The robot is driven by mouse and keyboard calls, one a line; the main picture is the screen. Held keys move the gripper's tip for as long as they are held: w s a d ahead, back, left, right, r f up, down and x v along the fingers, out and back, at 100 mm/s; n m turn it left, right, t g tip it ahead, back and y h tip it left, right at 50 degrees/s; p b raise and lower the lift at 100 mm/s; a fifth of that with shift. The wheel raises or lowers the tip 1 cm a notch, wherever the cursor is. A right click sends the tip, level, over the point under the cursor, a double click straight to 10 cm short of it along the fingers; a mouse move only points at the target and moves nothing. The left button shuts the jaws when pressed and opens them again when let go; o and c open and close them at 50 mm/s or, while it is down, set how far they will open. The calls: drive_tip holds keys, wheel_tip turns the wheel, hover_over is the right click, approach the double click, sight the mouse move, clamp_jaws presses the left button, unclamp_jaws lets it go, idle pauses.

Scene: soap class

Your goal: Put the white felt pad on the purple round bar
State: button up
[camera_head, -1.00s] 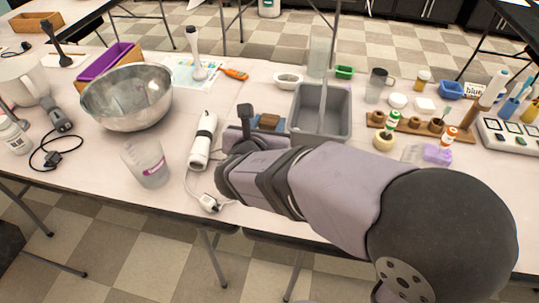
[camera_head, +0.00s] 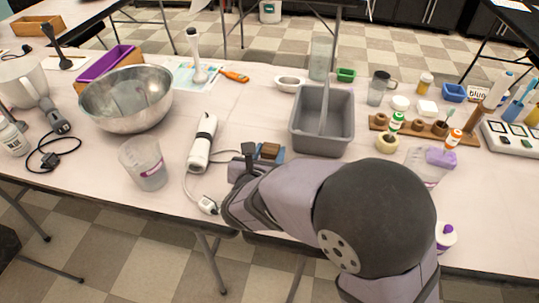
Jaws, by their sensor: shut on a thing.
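My gripper (camera_head: 262,155) is at the near middle of the table, left of the grey basin, partly hidden behind my own arm. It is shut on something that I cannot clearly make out. A brown piece with blue-grey edges (camera_head: 269,152) shows at its end. No white felt pad can be clearly identified.
The grey basin (camera_head: 341,138) stands right of my gripper. A white corded device (camera_head: 201,145), a clear beaker (camera_head: 146,166) and a steel bowl (camera_head: 126,103) are to the left. A wooden holder (camera_head: 468,136) and small white pieces (camera_head: 426,107) lie beyond the purple bar.

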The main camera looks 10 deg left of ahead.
drive_tip(key=shift+f, duration=0.3)
drive_tip(key=shift+f, duration=0.1)
drive_tip(key=shift+f, duration=0.15)
drive_tip(key=o, duration=1.1)
drive_tip(key=shift+c, duration=0.2)
drive_tip(key=shift+r, duration=0.2)
drive_tip(key=shift+s+r, duration=0.1)
drive_tip(key=shift+r, duration=0.05)
drive_tip(key=p+v, duration=0.1)
drive_tip(key=v, duration=1)
drive_tip(key=shift+s, duration=0.4)
